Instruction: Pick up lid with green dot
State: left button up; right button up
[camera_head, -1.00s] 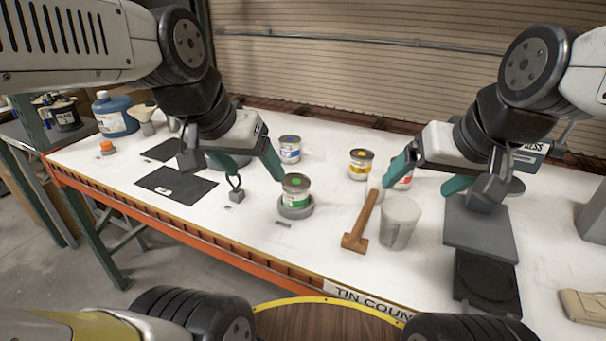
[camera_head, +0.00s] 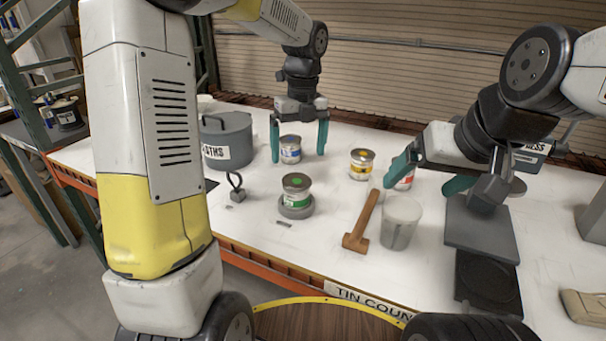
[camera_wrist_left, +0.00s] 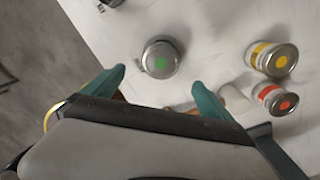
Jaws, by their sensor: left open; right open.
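The lid with the green dot (camera_head: 296,181) is a grey disc on top of a small can with a green label (camera_head: 296,196). The can stands upright on a round grey base (camera_head: 296,210) near the middle of the table. The lid also shows from above in the left wrist view (camera_wrist_left: 161,60), ahead of the open fingers. My left gripper (camera_head: 299,153) is open, with its fingers pointing down and appearing either side of the blue-labelled can (camera_head: 290,150) in the head view. Nothing is held in it. My right gripper (camera_head: 432,176) is open and empty at the right, partly covering a red-labelled can (camera_head: 404,182).
A yellow-labelled can (camera_head: 361,165) stands at the back. Dark pads (camera_head: 480,230) lie at the right.

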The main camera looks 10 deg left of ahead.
aim_at(297, 181)
pick_arm(q)
jog(key=shift+w+d+f+m, duration=0.1)
jog(key=shift+w+f+m, duration=0.2)
jog(key=shift+f+m, duration=0.25)
jog(key=f, duration=0.7)
jog(key=shift+a+f, duration=0.15)
jog(key=shift+a, duration=0.2)
jog(key=c, duration=1.4)
